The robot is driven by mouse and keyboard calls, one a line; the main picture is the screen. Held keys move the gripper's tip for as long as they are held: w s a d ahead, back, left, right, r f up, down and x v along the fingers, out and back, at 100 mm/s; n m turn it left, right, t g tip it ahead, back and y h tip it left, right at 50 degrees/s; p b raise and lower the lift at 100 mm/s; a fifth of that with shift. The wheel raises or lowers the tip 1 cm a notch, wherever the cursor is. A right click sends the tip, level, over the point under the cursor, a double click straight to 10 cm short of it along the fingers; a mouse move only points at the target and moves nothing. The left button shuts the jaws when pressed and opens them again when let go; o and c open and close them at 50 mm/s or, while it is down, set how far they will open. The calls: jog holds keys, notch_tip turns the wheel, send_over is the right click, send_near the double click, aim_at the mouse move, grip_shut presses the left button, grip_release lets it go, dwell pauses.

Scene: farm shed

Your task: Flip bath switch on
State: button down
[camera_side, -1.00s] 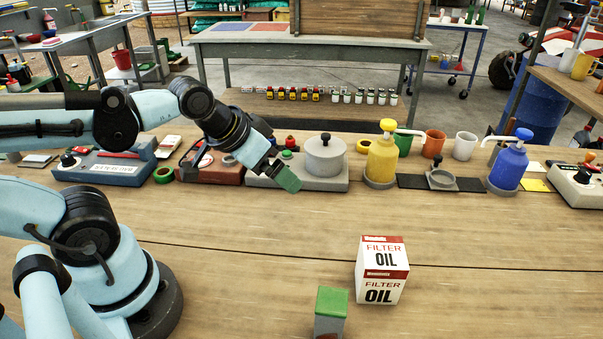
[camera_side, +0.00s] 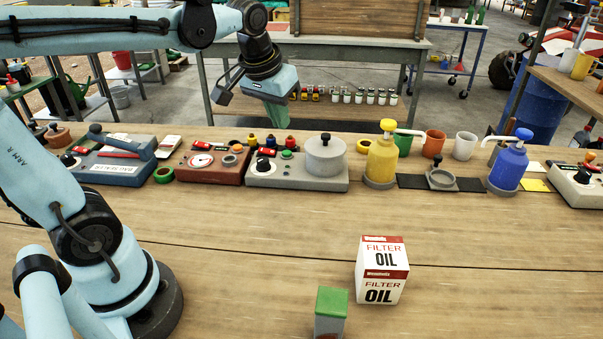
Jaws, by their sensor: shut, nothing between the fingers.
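A grey unit (camera_side: 297,182) with a round lidded pot (camera_side: 326,153) stands on the bench and looks like the bath. Its left part carries a black knob (camera_side: 263,166), a small red-and-black part (camera_side: 266,152), a green button (camera_side: 287,154) and a red button (camera_side: 289,143). I cannot tell for sure which one is the bath switch or how it is set. My gripper (camera_side: 279,126) points down with its green fingertips shut and empty. In the picture it is above the left part of the grey unit, apart from the controls.
A red-brown gauge box (camera_side: 215,175) stands just left of the grey unit. A yellow pump bottle (camera_side: 382,160) and a blue one (camera_side: 508,166) stand to the right. An oil filter box (camera_side: 382,270) and a green-topped block (camera_side: 331,305) stand in front. The middle bench is mostly clear.

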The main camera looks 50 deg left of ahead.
jog(key=w+a+r+n+g, duration=0.1)
jog(key=w+a+n+g, duration=0.2)
jog(key=w+a, duration=0.3)
jog(key=n+g, duration=0.2)
jog(key=n, duration=0.1)
send_over(264, 149)
jog(key=w+d, duration=0.2)
jog(key=f, duration=0.2)
jog(key=shift+d+r, duration=0.1)
jog(key=shift+r, duration=0.05)
jog(key=f, duration=0.4)
jog(key=s+a+f, duration=0.1)
jog(key=f, duration=0.4)
jog(key=s+a+f, duration=0.1)
jog(key=f, duration=0.3)
jog(key=shift+f, duration=0.4)
jog(key=shift+s+f, duration=0.1)
jog(key=shift+f, duration=0.25)
